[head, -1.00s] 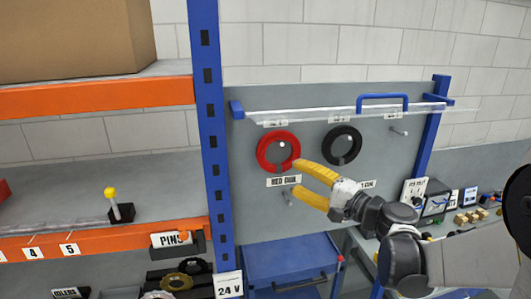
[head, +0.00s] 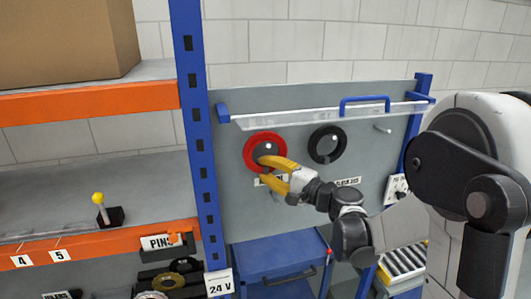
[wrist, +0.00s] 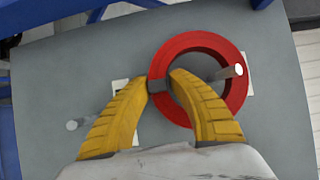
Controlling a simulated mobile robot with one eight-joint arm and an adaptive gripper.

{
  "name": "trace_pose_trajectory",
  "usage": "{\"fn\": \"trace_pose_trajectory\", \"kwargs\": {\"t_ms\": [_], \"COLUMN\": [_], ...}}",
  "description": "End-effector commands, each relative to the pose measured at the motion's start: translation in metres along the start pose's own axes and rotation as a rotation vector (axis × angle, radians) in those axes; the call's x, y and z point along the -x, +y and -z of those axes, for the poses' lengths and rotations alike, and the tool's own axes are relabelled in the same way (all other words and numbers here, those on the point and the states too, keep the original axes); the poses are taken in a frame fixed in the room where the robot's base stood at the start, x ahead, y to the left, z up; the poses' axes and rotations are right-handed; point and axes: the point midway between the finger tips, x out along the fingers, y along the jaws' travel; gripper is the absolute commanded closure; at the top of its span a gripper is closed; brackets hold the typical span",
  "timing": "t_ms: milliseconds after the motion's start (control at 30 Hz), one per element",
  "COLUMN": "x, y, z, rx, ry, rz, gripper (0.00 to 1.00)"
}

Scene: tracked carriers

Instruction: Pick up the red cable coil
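The red cable coil (head: 249,150) hangs on a peg on the grey panel, at the left of the panel in the head view. In the wrist view the coil (wrist: 235,95) fills the upper middle, with a dark band on its near side. The peg (wrist: 228,73) runs through the ring. My gripper (head: 263,168) has two yellow fingers at the coil's lower edge. In the wrist view my gripper (wrist: 159,84) has one finger outside the ring and one inside it. Both fingertips lie against the dark band, with no clear gap.
A black coil (head: 313,146) hangs just to the right. A clear guard bar (head: 330,116) crosses above both coils. A blue rack post (head: 195,130) stands close on the left. A blue cabinet (head: 270,258) stands below. An empty peg (head: 382,129) is at the right.

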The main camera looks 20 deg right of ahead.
Motion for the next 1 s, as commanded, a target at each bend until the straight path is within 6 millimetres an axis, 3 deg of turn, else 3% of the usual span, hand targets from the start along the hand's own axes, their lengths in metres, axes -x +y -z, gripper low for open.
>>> {"fn": "trace_pose_trajectory", "kwargs": {"t_ms": [67, 567, 767, 1000], "x": [0.0, 0.0, 0.001, 0.047], "y": [0.0, -0.001, -0.014, -0.013], "z": [0.0, 0.0, -0.001, -0.028], "rx": [0.0, 0.0, 0.0, 0.0], "ry": [0.0, -0.001, 0.0, 0.002], "rz": [0.0, 0.0, 0.0, 0.0], "gripper": [1.0, 1.0, 1.0, 1.0]}}
